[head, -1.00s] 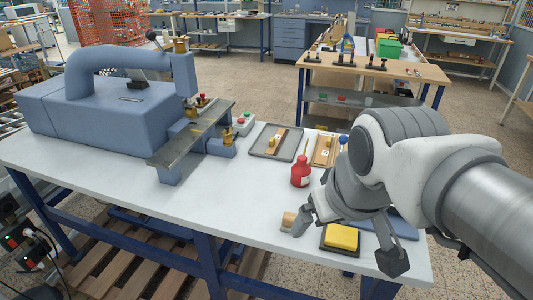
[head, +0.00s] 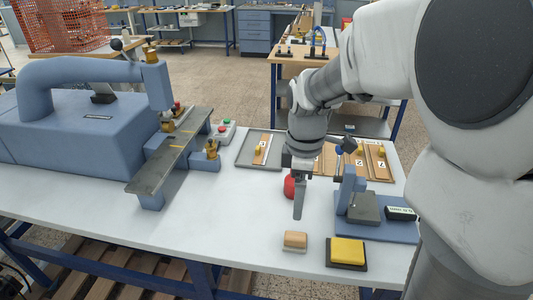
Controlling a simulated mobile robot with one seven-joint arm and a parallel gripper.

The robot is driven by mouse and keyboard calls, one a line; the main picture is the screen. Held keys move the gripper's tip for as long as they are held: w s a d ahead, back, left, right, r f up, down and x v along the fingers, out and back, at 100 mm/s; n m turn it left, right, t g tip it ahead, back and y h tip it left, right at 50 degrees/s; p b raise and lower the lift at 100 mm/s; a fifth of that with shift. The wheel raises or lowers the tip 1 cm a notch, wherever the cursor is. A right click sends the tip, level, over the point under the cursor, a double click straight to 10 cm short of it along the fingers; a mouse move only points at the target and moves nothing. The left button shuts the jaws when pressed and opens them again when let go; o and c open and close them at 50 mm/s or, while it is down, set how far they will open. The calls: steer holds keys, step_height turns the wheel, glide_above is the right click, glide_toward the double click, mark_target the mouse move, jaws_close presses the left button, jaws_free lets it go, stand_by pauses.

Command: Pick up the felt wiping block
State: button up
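The felt wiping block, seen as a small tan block with a pale underside (head: 295,241), lies on the white bench near its front edge. My gripper (head: 298,212) points down above the bench, just behind the block in the picture and apart from it. One grey finger shows clearly; the other is not distinct, so its opening cannot be told. No held object shows.
A yellow pad on a dark base (head: 347,252) lies right of the block. A blue stand (head: 385,231) is behind it. A red bottle (head: 289,186) is partly hidden by my gripper. The large blue press (head: 85,125) stands left. The bench's middle (head: 220,215) is clear.

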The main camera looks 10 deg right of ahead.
mark_target(295, 235)
step_height(295, 235, down, 15)
steer(key=shift+d+f+b, duration=0.1)
steer(key=shift+d+b, duration=0.05)
steer(key=shift+b, duration=0.35)
jaws_close()
stand_by(0.5)
steer(key=shift+r, duration=0.6)
steer(key=r, duration=0.3)
steer(key=shift+w+a+r, duration=0.35)
steer(key=w+a+r, duration=0.6)
steer(key=w+a, duration=0.1)
steer(key=shift+w+a+p, duration=0.25)
steer(key=shift+w+p, duration=0.05)
steer(key=shift+p, duration=0.05)
steer(key=shift+r, duration=0.1)
